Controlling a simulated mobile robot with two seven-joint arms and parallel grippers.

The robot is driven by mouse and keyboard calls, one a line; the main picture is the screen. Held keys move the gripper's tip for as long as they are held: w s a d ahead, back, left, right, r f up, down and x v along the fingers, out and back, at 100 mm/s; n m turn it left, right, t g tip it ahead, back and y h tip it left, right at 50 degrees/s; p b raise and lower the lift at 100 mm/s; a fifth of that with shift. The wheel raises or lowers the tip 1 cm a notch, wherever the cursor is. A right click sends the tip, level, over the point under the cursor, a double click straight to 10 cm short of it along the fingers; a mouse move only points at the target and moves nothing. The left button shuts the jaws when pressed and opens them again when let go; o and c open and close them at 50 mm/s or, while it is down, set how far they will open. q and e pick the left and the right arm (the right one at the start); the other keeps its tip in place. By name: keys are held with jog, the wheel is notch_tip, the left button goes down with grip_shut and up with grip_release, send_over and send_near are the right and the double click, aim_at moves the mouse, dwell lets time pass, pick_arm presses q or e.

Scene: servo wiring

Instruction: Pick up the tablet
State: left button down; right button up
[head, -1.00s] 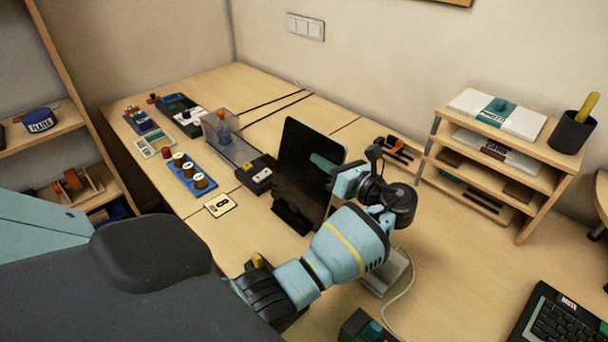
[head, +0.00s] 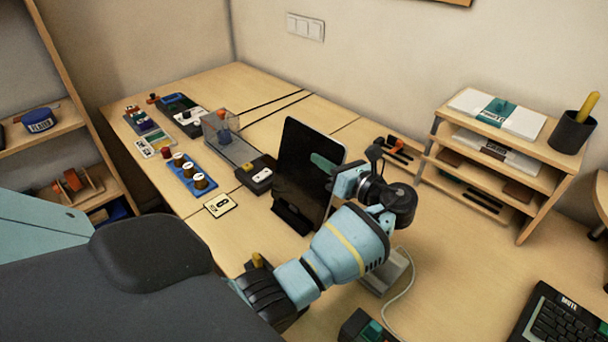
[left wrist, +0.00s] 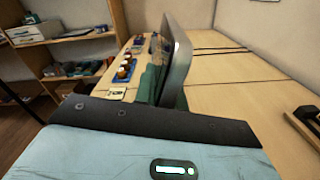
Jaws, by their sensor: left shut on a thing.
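The tablet (head: 303,165) is a dark slab that stands upright, leaning a little, in a small black stand (head: 292,217) on the desk. My left gripper (head: 326,164) is at the tablet's right edge, with a teal finger across its front face. It is shut on the tablet. In the left wrist view the tablet (left wrist: 176,62) shows edge-on, between teal fingers (left wrist: 160,85) that are partly hidden by the gripper body. I cannot tell whether the tablet's lower edge still touches the stand. My right gripper is in neither view.
To the left are a card marked 8 (head: 220,205), a blue tray with several spools (head: 187,172) and a clear box (head: 222,130). A wooden shelf (head: 500,160) stands at the back right. A keyboard (head: 562,322) lies at the front right. A white cable (head: 408,285) runs near my arm.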

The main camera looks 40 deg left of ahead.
pick_arm(q)
jog(key=shift+r, duration=0.2)
